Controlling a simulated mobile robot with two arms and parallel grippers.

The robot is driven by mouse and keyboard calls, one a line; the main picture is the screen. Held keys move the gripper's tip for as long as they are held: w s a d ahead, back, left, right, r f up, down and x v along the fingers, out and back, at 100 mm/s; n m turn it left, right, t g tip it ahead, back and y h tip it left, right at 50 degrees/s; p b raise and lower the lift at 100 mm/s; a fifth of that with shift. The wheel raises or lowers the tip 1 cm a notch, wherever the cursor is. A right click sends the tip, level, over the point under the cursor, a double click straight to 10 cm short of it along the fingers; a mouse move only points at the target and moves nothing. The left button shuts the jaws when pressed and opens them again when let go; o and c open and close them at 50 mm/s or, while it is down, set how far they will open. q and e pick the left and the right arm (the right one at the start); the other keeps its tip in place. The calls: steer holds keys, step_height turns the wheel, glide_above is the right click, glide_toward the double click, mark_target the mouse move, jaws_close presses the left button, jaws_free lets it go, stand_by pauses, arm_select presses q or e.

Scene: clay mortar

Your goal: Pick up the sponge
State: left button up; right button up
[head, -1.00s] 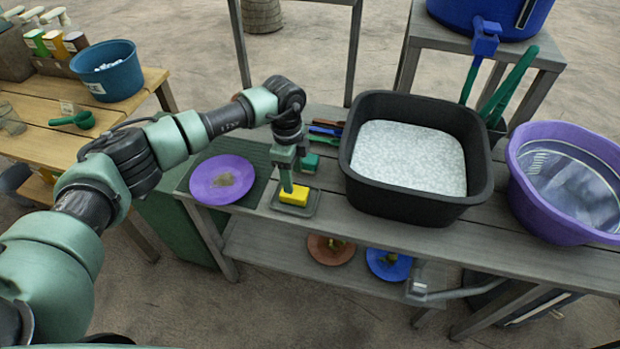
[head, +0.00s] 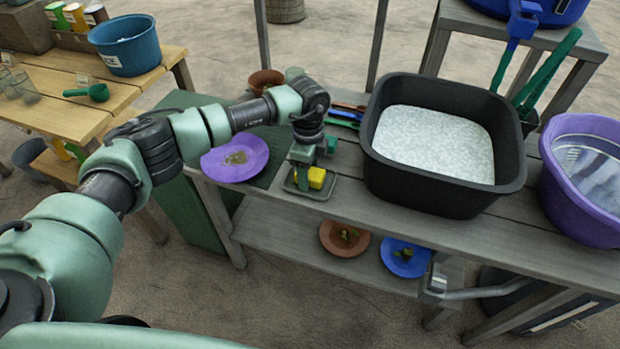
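The yellow sponge (head: 316,178) sits in a small grey tray (head: 310,194) on the grey workbench, just right of the purple plate. My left gripper (head: 303,178) points down at the sponge, and its fingers overlap the sponge's left part in the head view. The fingers are small and partly merge with the sponge, so I cannot tell whether they are open or shut, or whether they touch it. My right gripper is not in view.
A purple plate (head: 234,160) lies left of the tray. A small green object (head: 331,144) and colored tools (head: 347,115) are behind it. A black basin (head: 385,175) stands close on the right, with a purple tub (head: 555,190) beyond. Plates lie on the lower shelf.

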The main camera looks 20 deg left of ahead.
arm_select(q)
steer(key=c, duration=1.1)
steer(key=shift+o, duration=0.2)
step_height(320, 180, up, 20)
steer(key=p, duration=1.5)
